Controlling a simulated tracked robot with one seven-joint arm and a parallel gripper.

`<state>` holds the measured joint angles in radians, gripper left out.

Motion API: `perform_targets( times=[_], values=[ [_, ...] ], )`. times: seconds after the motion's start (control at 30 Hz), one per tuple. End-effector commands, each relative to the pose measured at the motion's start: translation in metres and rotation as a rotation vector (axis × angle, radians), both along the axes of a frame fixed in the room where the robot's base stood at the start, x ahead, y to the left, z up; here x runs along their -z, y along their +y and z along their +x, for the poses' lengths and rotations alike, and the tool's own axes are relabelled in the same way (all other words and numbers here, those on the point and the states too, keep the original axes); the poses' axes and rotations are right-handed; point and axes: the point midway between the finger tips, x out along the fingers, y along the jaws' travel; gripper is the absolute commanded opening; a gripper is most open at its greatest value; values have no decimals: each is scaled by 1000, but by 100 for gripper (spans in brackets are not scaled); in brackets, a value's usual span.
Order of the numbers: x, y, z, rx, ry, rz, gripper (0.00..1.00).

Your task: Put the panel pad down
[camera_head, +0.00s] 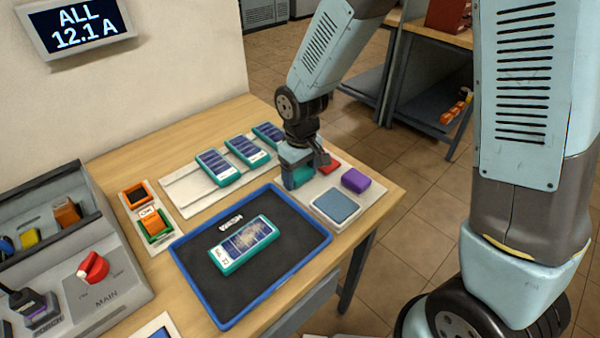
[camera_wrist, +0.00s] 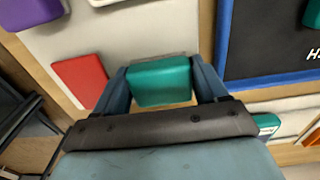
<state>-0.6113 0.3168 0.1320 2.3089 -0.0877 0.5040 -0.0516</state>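The teal pad (camera_wrist: 160,82), which I take to be the panel pad, sits between the two fingers of my gripper (camera_wrist: 160,88). The fingers press against its left and right sides. In the head view my gripper (camera_head: 299,172) is low over the white board (camera_head: 325,182) at the table's right side, and the teal pad (camera_head: 301,178) shows partly under it. The board also shows in the wrist view (camera_wrist: 110,40). I cannot tell whether the pad touches the board.
A red pad (camera_wrist: 81,80) and a purple pad (camera_head: 356,180) lie on the board. A blue-topped white dish (camera_head: 335,206) is in front. A blue-rimmed black tray (camera_head: 205,285) holds a solar panel (camera_head: 244,244). Several panels stand on a white strip behind. A control box (camera_head: 95,290) is left.

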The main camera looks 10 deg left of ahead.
Motion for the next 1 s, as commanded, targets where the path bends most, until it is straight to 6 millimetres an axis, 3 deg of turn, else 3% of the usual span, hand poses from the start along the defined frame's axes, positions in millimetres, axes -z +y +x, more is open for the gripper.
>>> perform_targets(
  times=[0.03, 0.2, 0.37, 0.8, 1.0],
  values=[
    [11, -4, -6, -1, 19, -13, 81],
    [10, -4, -6, -1, 18, -12, 97],
    [-4, -3, -7, -1, 18, -11, 98],
    [-87, -3, -4, 1, 11, -7, 98],
    [-114, -4, -4, 1, 13, -9, 98]
  ],
)
